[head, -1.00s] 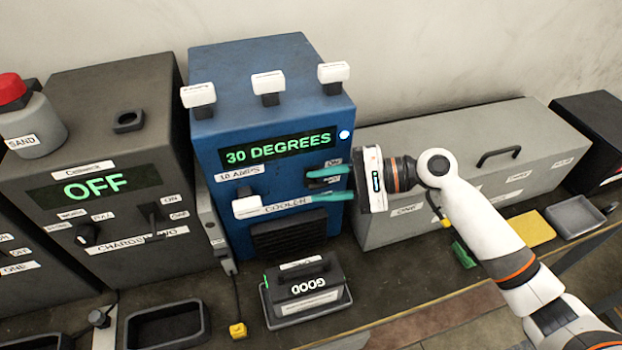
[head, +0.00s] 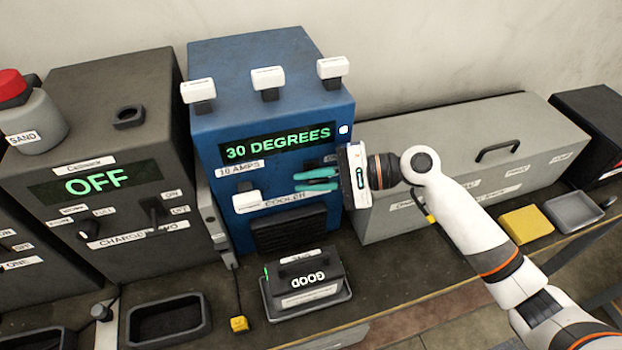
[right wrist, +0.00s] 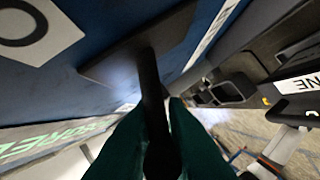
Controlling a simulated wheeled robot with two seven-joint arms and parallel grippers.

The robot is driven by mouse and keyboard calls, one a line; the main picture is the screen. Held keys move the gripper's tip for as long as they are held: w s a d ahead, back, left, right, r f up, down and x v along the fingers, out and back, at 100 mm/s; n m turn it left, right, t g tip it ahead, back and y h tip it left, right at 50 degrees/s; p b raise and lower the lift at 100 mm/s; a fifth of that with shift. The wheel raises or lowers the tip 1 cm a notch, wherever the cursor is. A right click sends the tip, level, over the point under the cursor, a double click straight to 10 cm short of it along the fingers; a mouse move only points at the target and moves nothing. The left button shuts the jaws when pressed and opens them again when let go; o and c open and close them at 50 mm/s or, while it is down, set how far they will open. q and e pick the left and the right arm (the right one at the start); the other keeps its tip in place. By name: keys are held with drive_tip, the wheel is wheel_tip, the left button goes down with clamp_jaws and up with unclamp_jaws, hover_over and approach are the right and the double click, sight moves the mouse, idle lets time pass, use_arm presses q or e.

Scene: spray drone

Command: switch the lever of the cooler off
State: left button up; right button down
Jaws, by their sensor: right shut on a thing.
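The cooler (head: 270,140) is the blue box in the middle of the head view, with a green "30 DEGREES" display (head: 277,143) on its front. Its lever, a dark handle on a dark plate, shows in the right wrist view (right wrist: 153,85). My right gripper (head: 316,180) has teal fingers, which reach in from the right to the cooler's front. They are shut on the lever, one on each side of it in the wrist view (right wrist: 160,125). In the head view, the fingers and gripper body hide most of the lever and its labels. My left gripper is out of view.
White-topped knobs (head: 268,78) stand on the cooler, and a white handle (head: 247,201) sticks out below left of the lever. A "GOOD" battery (head: 308,280) sits in a tray below. The charger (head: 95,190) stands left; a grey case (head: 460,160) stands right.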

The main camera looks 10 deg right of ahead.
drive_tip(key=shift+s+f+n+b, duration=0.15)
drive_tip(key=shift+f+n+b, duration=0.35)
drive_tip(key=shift+b, duration=0.3)
drive_tip(key=shift+f+n+t+y+b, duration=0.5)
drive_tip(key=shift+n+b, duration=0.7)
drive_tip(key=shift+b, duration=1.35)
drive_tip(key=shift+f+n+t+y+b, duration=0.45)
drive_tip(key=shift+n+b, duration=0.75)
drive_tip(key=shift+b, duration=1.35)
drive_tip(key=c, duration=1.5)
unclamp_jaws()
drive_tip(key=shift+r+y, duration=0.1)
drive_tip(key=shift+y, duration=0.15)
